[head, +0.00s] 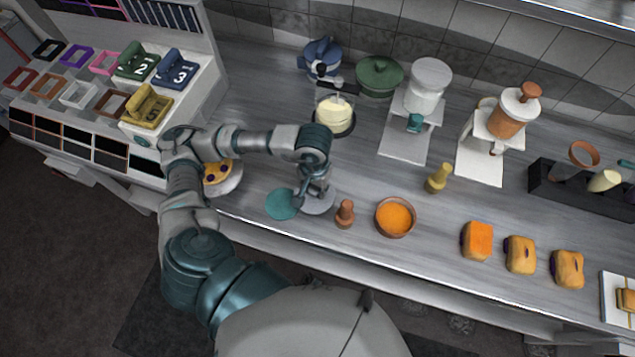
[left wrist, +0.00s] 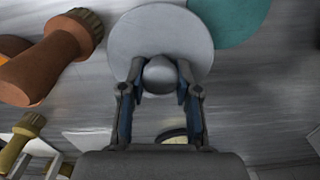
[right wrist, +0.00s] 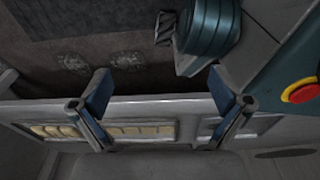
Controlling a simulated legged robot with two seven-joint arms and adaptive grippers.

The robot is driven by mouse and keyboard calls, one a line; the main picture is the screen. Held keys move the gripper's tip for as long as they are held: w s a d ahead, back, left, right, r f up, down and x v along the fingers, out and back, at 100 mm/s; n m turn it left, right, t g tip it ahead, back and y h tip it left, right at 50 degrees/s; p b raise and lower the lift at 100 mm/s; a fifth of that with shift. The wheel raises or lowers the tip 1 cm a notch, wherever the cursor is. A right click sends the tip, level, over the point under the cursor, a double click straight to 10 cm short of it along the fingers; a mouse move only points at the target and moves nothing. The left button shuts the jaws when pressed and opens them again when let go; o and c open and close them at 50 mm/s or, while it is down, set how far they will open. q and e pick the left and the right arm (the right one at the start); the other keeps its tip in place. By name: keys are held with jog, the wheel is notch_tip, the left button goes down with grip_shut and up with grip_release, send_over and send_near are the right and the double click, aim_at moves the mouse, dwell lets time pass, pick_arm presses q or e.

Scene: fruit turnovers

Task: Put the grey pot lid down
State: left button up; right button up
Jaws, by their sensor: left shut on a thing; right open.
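The grey pot lid (head: 318,203) is a flat round disc low over the counter near its front edge, beside a teal disc (head: 281,204). In the left wrist view the lid (left wrist: 150,30) has a round grey knob (left wrist: 160,75) between my fingers. My left gripper (head: 316,188) is shut on that knob; it also shows in the left wrist view (left wrist: 160,90). I cannot tell whether the lid touches the counter. My right gripper (right wrist: 160,112) is open and empty, away from the counter's top, with the floor and a cabinet front in its view.
A brown wooden peg-shaped thing (head: 345,214) stands close right of the lid, then a bowl of orange filling (head: 396,217). A pot of pale filling (head: 334,115) stands behind. A plate with a pastry (head: 222,178) is to the left. Bare counter (head: 375,170) lies behind the bowl.

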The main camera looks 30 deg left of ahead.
pick_arm(q)
jog(key=w+a, duration=0.2)
jog(key=w, duration=0.1)
jog(key=shift+a+f, duration=0.5)
jog(key=shift+f, duration=0.1)
jog(key=shift+d+f+p, duration=0.2)
jog(key=shift+f+p, duration=0.15)
jog(key=shift+f, duration=0.85)
jog(key=shift+d+f, duration=0.15)
jog(key=shift+f, duration=0.1)
jog(key=shift+d, duration=0.3)
pick_arm(e)
jog(key=shift+s+d+f, duration=0.1)
jog(key=shift+s+f, duration=0.1)
jog(key=shift+s, duration=0.35)
jog(key=shift+s+d+f, duration=0.1)
jog(key=shift+s+f, duration=0.05)
jog(key=shift+s, duration=0.35)
